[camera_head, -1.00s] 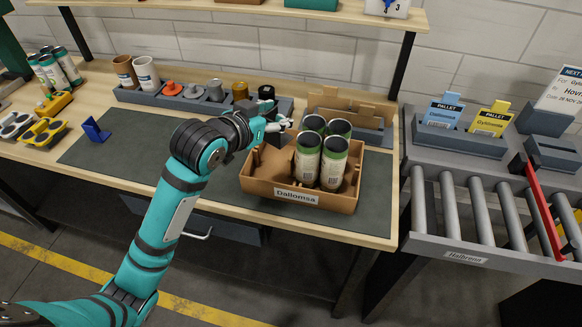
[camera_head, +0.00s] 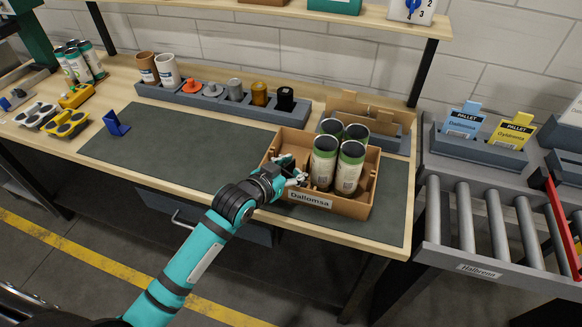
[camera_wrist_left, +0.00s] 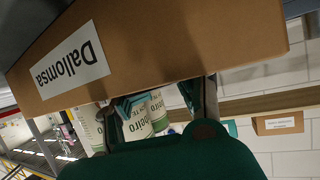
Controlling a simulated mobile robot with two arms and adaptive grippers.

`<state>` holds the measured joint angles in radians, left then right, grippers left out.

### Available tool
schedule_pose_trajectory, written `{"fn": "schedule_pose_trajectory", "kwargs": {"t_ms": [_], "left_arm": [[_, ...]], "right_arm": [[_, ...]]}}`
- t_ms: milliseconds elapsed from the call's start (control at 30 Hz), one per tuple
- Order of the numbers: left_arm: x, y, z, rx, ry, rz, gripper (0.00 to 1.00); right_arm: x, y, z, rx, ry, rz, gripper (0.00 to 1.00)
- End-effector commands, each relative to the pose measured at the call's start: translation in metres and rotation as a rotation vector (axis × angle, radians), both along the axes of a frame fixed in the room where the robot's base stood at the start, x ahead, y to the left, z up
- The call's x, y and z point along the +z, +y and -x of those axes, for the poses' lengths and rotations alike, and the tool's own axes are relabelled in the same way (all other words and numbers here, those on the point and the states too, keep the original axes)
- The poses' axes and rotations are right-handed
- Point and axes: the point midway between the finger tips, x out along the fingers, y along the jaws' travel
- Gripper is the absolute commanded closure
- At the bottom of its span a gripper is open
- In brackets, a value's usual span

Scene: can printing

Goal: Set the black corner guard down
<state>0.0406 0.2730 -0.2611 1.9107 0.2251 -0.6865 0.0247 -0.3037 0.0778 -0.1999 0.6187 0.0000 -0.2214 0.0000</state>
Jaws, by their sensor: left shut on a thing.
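My left gripper (camera_head: 293,176) is at the front left corner of the cardboard box (camera_head: 310,200) labelled Dallomsa. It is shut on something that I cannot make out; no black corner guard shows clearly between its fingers. In the left wrist view the gripper (camera_wrist_left: 168,104) is close to the box wall (camera_wrist_left: 180,45), with can labels behind the fingers. The box holds several green-and-white cans (camera_head: 324,163). A black piece (camera_head: 284,99) stands in the right end slot of the grey rack; I cannot tell whether it is a corner guard. My right gripper does not show.
The dark mat (camera_head: 170,150) is clear left of the box. A blue bracket (camera_head: 116,123) lies at its left end. The grey rack (camera_head: 196,99) of coloured pieces stands behind. A roller conveyor (camera_head: 466,215) is at the right.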

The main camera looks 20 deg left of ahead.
Motion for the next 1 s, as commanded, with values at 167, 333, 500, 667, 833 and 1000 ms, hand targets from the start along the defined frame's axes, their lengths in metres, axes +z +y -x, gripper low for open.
{"fn": "schedule_pose_trajectory", "kwargs": {"t_ms": [167,333,500,667,833,1000], "left_arm": [[0.000,0.000,0.000,0.000,0.000,0.000,0.93],[-0.002,0.000,0.000,0.000,0.000,0.000,0.66],[-0.002,0.000,0.000,0.000,0.000,0.000,0.47],[-0.002,0.000,0.000,0.000,0.000,0.000,0.47],[0.001,0.001,0.003,0.000,0.001,0.000,0.47],[0.010,0.009,0.028,-0.001,0.001,0.000,0.47]], "right_arm": [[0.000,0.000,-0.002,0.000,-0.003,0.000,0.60],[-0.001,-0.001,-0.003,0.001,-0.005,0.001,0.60],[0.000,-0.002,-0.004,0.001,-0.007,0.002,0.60],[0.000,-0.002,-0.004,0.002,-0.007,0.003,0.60],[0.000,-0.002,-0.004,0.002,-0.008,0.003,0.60],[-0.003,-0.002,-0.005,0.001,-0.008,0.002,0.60]]}}
